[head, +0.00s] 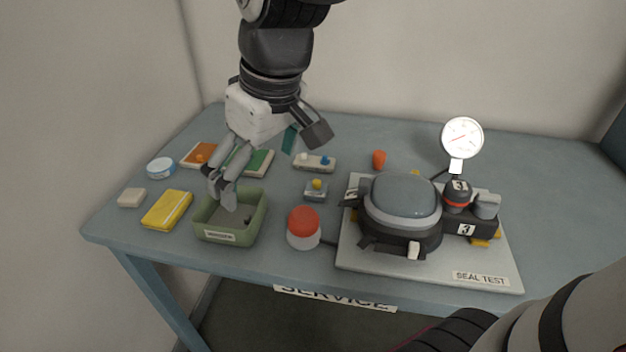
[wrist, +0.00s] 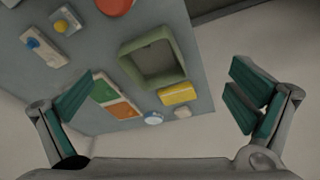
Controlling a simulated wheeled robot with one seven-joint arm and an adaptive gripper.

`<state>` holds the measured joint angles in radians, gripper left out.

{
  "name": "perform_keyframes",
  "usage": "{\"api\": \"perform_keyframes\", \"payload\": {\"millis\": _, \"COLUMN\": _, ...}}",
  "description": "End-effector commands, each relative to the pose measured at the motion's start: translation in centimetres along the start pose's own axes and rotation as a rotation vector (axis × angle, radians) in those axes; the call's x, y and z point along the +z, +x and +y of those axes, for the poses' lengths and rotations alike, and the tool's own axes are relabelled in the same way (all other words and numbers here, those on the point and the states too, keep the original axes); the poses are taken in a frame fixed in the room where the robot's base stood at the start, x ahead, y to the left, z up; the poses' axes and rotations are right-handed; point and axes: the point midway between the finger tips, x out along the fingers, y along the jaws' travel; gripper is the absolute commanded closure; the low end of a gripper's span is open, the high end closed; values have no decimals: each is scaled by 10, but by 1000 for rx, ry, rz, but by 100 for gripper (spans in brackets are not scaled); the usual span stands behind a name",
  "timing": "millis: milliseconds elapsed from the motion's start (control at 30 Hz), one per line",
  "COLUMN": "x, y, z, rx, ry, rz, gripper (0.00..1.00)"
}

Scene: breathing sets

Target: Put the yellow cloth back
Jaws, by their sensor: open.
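The yellow cloth (head: 167,210) lies folded flat on the table near its left front edge, just left of a green bin (head: 257,222). In the wrist view the cloth (wrist: 178,95) lies beside the bin (wrist: 181,72). The bin has a white label on its front, too small to read surely. My gripper (head: 268,163) is open and empty above the left part of the table, its fingers spread wide. In the head view one finger hangs in front of the bin's back. In the wrist view the cloth lies between the spread fingers (wrist: 160,88), well below them.
A white block (head: 132,198) and a round blue-white tin (head: 160,168) lie near the cloth. Orange (head: 199,154) and green (head: 259,163) cards lie behind. A red-topped jar (head: 303,228) stands right of the bin. The seal-test rig (head: 402,212) with its gauge (head: 462,138) fills the right.

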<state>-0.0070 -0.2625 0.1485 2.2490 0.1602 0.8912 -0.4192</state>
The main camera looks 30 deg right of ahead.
Motion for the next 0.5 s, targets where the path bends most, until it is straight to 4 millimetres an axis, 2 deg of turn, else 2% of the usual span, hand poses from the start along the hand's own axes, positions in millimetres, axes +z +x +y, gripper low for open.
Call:
{"api": "perform_keyframes", "payload": {"millis": 33, "x": 23, "y": -11, "z": 1, "rx": 18, "ry": 49, "rz": -7, "gripper": 0}}
{"api": "perform_keyframes", "payload": {"millis": 100, "x": 55, "y": -21, "z": 0, "rx": 37, "ry": 124, "rz": -28, "gripper": 0}}
{"api": "perform_keyframes", "payload": {"millis": 300, "x": 138, "y": -37, "z": -6, "rx": 78, "ry": 333, "rz": -71, "gripper": 0}}
{"api": "perform_keyframes", "payload": {"millis": 400, "x": 167, "y": -38, "z": -9, "rx": 90, "ry": 408, "rz": -85, "gripper": 0}}
{"api": "perform_keyframes", "payload": {"millis": 500, "x": 185, "y": -38, "z": -12, "rx": 95, "ry": 458, "rz": -94, "gripper": 0}}
